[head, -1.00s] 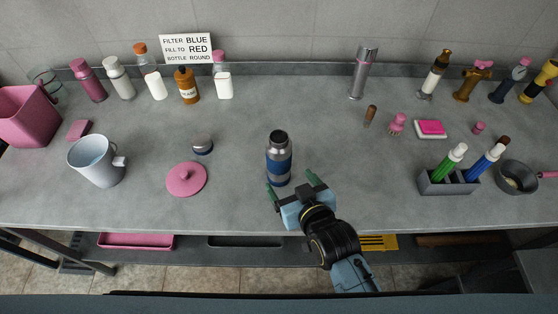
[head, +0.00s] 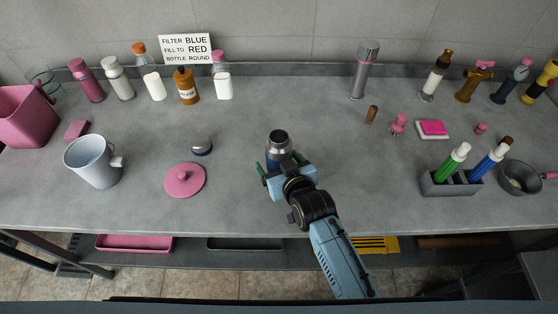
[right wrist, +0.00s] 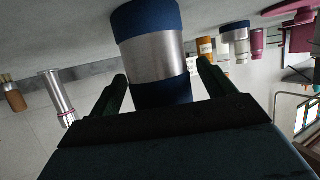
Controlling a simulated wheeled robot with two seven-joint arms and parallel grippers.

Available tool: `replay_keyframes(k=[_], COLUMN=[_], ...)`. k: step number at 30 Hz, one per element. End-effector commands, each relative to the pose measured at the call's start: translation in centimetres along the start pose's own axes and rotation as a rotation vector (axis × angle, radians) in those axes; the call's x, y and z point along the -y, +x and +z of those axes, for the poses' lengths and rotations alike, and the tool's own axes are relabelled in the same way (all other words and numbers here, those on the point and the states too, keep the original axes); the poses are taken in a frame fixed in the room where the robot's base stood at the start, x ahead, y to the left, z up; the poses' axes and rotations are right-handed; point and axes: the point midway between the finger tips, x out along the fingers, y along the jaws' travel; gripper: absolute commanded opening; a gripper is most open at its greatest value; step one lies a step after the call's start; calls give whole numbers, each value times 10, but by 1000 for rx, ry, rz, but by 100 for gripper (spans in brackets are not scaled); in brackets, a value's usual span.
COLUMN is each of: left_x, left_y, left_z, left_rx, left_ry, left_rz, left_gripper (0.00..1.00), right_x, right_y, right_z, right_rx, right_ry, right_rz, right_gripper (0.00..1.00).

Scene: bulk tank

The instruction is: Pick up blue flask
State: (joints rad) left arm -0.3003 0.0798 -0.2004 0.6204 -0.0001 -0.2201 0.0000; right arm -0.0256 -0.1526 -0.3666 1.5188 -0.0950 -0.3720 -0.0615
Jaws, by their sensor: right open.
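The blue flask (head: 279,145) stands upright on the grey bench near its middle, open at the top, with blue and bare-metal bands. My right gripper (head: 281,166) is at the flask's near side and hides its lower part in the head view. In the right wrist view the flask (right wrist: 155,52) sits between the two green fingers of the gripper (right wrist: 163,85). The fingers are open, one on each side, with a gap to the flask visible at least on the right. My left gripper is not in view.
A marker holder (head: 447,186) stands at the right. Bottles and a steel cylinder (head: 363,70) line the back. The bench beside the flask is clear.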

Motion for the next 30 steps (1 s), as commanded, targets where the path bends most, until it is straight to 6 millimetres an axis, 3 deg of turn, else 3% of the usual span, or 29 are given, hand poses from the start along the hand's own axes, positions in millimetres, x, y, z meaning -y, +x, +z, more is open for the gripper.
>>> replay_keyframes(k=[2,15,30], left_x=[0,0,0], left_y=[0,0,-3], left_z=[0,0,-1], left_rx=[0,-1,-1], left_ry=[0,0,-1], left_rz=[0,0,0], left_gripper=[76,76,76], right_x=[0,0,0], right_y=[0,0,-4], right_z=[0,-1,-12], right_rx=[0,-3,-4], right_ry=[0,0,0], right_rz=[0,0,0], right_gripper=[75,19,19])
